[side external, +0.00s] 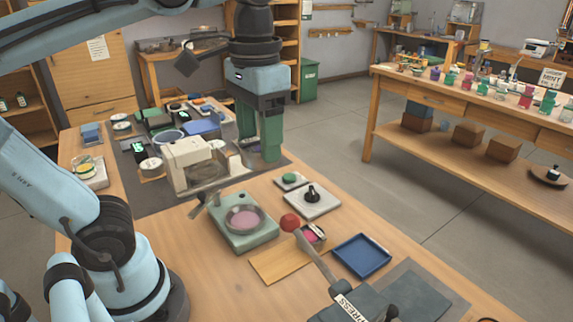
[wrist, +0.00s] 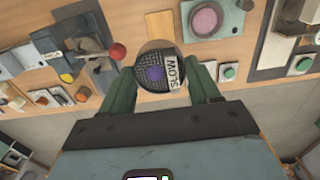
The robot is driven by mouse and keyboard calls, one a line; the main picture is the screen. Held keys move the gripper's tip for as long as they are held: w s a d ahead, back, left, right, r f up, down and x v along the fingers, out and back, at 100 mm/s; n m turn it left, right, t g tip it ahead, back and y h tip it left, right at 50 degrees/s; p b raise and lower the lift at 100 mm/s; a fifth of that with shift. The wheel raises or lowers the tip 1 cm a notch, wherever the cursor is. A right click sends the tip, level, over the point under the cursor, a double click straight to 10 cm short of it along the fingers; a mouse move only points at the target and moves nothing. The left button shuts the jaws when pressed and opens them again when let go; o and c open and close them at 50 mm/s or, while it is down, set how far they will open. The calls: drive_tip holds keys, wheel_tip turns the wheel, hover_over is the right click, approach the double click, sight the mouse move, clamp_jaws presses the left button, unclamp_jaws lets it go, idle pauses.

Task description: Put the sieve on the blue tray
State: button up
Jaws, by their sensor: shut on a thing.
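My gripper (side external: 257,151) has green fingers pointing down above the far part of the wooden table, beside a cream machine. In the wrist view my gripper (wrist: 162,82) is shut on a round, dark mesh piece that looks like the sieve (wrist: 150,58). A purple spot and a "SLOW" label show within its outline. In the side view the fingers mostly hide it. The blue tray (side external: 361,269) lies flat and empty at the near right of the table, well apart from my gripper. I cannot clearly pick the tray out in the wrist view.
The cream machine (side external: 188,155) stands left of my gripper. A green scale (side external: 240,240) with a pink-centred dish and a lever with a red ball (side external: 290,222) stand between my gripper and the tray. A wooden board (side external: 280,264) lies left of the tray; a dark mat (side external: 420,285) is at its right.

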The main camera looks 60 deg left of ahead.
drive_tip(key=w+d, duration=0.5)
drive_tip(key=d, duration=0.4)
drive_tip(key=w+d, duration=0.4)
drive_tip(key=d, duration=0.4)
wheel_tip(320, 180, down, 14)
drive_tip(key=w+a+f, duration=0.2)
drive_tip(key=w, duration=0.1)
drive_tip(key=w+a+f, duration=0.2)
drive_tip(key=a, duration=0.1)
drive_tip(key=w+a+f, duration=0.2)
drive_tip(key=w, duration=0.1)
drive_tip(key=shift+w+a+f, duration=0.3)
drive_tip(key=shift+a, duration=0.05)
drive_tip(key=shift+w+a+f, duration=0.1)
drive_tip(key=shift+f, duration=1.95)
drive_tip(key=shift+f, duration=0.2)
drive_tip(key=o, duration=1.2)
drive_tip(key=shift+c, duration=0.2)
